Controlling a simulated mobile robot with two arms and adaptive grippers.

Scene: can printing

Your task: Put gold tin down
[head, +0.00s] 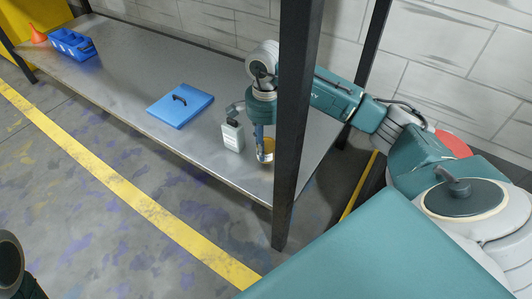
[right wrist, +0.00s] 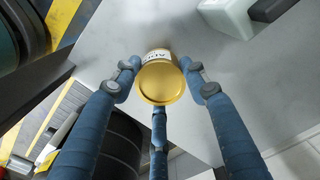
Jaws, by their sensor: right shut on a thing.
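The gold tin (head: 267,152) is at the right end of the metal shelf, behind the dark post's left side. In the right wrist view the gold tin (right wrist: 161,82) shows its round gold end and a white label with dark lettering. My right gripper (head: 264,146) points down over the tin. Its blue fingers (right wrist: 160,88) close around the tin from several sides. The tin is at or just above the shelf; I cannot tell whether it touches. My left gripper is not in view.
A white bottle with a dark cap (head: 232,135) stands just left of the tin. A blue board with a black handle (head: 180,105), a blue crate (head: 72,44) and an orange funnel (head: 38,34) are farther left. A dark post (head: 294,120) rises at the shelf's front edge.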

